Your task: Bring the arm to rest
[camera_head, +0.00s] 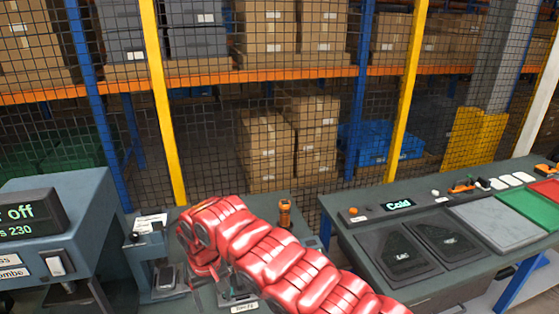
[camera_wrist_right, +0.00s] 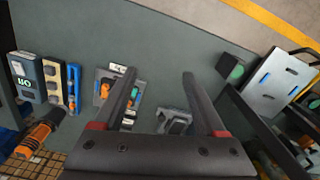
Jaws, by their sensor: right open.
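My right arm (camera_head: 270,255), with red padded covers, reaches in from the lower right of the head view and bends down over the middle workbench. My right gripper (camera_wrist_right: 160,80) shows in the right wrist view with its two dark fingers apart and nothing between them. Below the fingers lie a small panel with coloured parts (camera_wrist_right: 105,90) and a grey device (camera_wrist_right: 174,120) on the grey bench top (camera_wrist_right: 185,40). In the head view the arm largely hides the gripper. My left gripper is not in view.
A grey machine with a display (camera_head: 30,212) stands at the left. A bench with a "Cold" display (camera_head: 397,204), two dark lids, and grey, green and red panels is at the right. An orange-topped part (camera_head: 285,213) stands behind the arm. A mesh fence (camera_head: 230,120) closes off shelves of boxes.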

